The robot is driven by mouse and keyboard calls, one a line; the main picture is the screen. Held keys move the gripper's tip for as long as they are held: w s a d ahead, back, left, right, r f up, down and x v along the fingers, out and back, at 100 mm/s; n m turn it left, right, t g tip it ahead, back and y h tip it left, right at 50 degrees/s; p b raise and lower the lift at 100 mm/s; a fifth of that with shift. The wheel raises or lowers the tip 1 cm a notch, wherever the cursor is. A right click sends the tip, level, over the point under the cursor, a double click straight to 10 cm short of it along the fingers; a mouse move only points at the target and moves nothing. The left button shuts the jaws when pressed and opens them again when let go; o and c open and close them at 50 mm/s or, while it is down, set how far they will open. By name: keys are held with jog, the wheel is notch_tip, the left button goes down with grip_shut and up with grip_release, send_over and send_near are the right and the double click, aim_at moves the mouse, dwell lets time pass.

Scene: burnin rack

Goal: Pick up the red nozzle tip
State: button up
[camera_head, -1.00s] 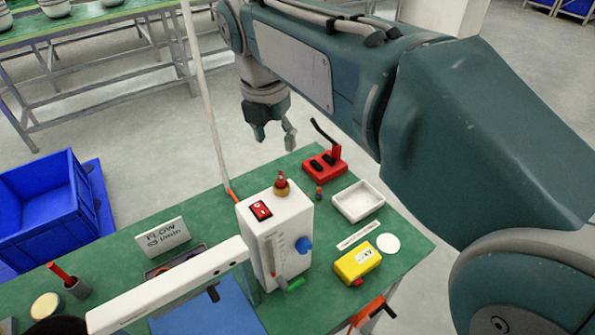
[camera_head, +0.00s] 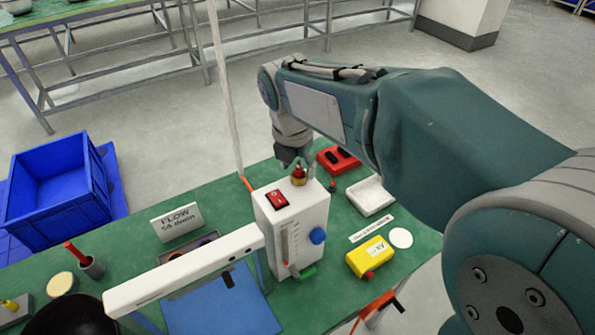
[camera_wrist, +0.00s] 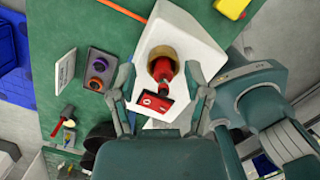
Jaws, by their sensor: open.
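The red nozzle tip (camera_head: 299,171) sits upright on a brass fitting on top of a white flow-meter box (camera_head: 312,205). In the wrist view the red tip (camera_wrist: 163,70) stands in the round brass collar (camera_wrist: 158,55). My gripper (camera_head: 294,160) hangs just above and behind the box top. In the wrist view its two fingers (camera_wrist: 158,74) are apart, one on each side of the red tip, with nothing held. I cannot tell whether either finger touches it.
A red switch (camera_head: 277,199) is on the box top. A red block with black parts (camera_head: 338,158) and a white tray (camera_head: 369,195) lie to the right. A thin white pole (camera_head: 225,90) rises behind the box. A yellow device (camera_head: 369,257) lies in front.

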jog(key=shift+d, duration=0.15)
grip_shut()
jog(key=shift+r, duration=0.1)
